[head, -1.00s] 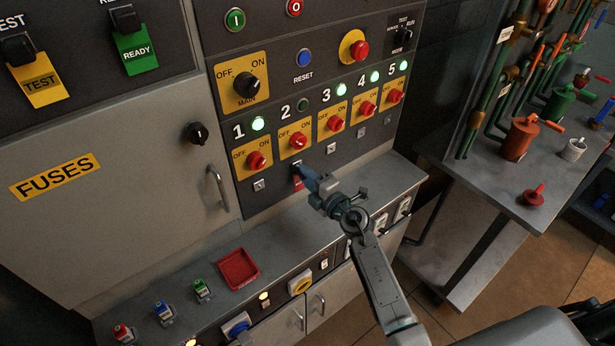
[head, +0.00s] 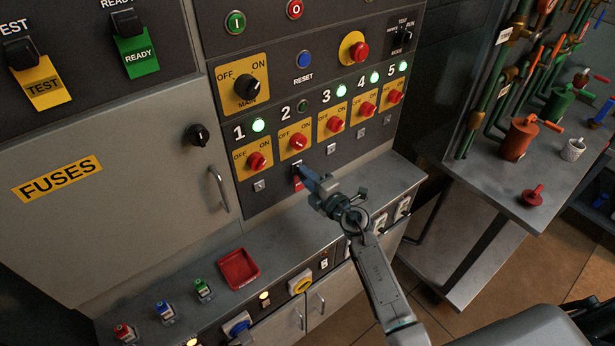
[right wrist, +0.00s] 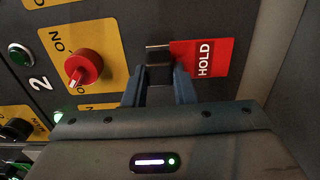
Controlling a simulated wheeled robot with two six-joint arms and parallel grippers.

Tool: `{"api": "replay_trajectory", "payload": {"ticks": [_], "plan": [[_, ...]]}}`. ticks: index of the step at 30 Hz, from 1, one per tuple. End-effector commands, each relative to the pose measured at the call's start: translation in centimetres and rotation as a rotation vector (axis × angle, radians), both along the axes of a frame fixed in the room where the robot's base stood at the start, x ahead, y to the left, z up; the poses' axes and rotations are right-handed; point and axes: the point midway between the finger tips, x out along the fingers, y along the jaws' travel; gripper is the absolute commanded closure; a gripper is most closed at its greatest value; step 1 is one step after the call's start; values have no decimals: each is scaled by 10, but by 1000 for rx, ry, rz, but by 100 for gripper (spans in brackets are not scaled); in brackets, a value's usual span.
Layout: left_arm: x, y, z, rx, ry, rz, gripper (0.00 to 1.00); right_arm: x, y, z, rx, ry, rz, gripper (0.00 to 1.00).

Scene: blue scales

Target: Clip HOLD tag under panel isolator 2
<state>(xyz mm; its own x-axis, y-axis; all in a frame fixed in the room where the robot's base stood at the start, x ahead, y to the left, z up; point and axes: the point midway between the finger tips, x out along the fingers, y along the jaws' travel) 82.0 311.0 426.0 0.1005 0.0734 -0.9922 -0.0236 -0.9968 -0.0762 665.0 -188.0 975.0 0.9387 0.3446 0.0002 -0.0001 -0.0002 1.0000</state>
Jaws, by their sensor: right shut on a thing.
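Panel isolator 2 (head: 297,142) is a red knob on a yellow OFF/ON plate; it also shows in the right wrist view (right wrist: 84,67). Its lamp (head: 303,105) is unlit. The red HOLD tag (right wrist: 203,58) hangs from a dark clip (right wrist: 158,72) just below isolator 2's plate; a bit of its red shows in the head view (head: 299,185). My right gripper (head: 301,171) is shut on the clip, one finger on each side, close to the panel face. Whether the clip touches its mount is hidden. My left gripper is not in view.
Isolators 1 (head: 257,160), 3 (head: 335,124), 4 (head: 367,109) and 5 (head: 395,97) flank isolator 2, with lit lamps and small square mounts below. A ledge under the panel holds a red tray (head: 238,269). A handle (head: 218,188) stands out at left.

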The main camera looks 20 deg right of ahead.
Motion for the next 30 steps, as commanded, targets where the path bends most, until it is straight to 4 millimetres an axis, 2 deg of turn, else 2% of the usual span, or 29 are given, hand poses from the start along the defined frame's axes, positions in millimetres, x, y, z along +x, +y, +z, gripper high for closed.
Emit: {"api": "replay_trajectory", "payload": {"ticks": [29,30], "plan": [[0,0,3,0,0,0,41,10,4,0,0,0,0,100],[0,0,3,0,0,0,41,10,4,0,0,0,0,72]]}}
